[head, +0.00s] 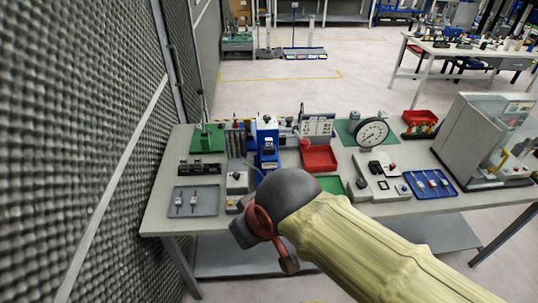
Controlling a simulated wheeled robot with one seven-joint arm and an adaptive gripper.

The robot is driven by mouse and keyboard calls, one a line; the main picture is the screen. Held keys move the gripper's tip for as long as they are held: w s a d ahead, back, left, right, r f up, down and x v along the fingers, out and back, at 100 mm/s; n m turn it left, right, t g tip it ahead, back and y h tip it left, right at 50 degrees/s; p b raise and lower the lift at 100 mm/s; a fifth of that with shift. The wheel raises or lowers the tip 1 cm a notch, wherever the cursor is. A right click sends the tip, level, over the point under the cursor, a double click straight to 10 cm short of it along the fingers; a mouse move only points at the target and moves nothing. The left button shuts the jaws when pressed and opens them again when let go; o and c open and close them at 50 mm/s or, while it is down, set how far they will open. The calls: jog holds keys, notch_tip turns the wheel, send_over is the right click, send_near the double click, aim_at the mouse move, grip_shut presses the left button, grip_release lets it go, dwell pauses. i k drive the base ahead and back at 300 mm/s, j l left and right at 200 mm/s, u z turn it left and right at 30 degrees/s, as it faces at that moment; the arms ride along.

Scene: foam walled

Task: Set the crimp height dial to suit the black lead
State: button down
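A blue press (267,143) stands at the back of the grey workbench, left of its middle. I cannot make out a crimp height dial or its marks on it at this size. Thin leads stand upright in a dark rack (236,138) just left of the press; I cannot tell which of them is black. My gripper (266,246) is in front of the bench's front edge, nearer to me than the press and apart from it. Its fingers are seen from behind, so their opening is unclear. My arm hides part of the bench front.
The workbench (158,212) also bears a grey tray (194,201), a red bin (319,159), a round gauge (371,132), a blue tray (431,184) and a clear-sided cabinet (484,139). A dark foam wall (75,130) runs close on the left. Open floor lies behind the bench.

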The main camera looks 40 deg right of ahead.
aim_at(267, 118)
jog(key=z, duration=0.9)
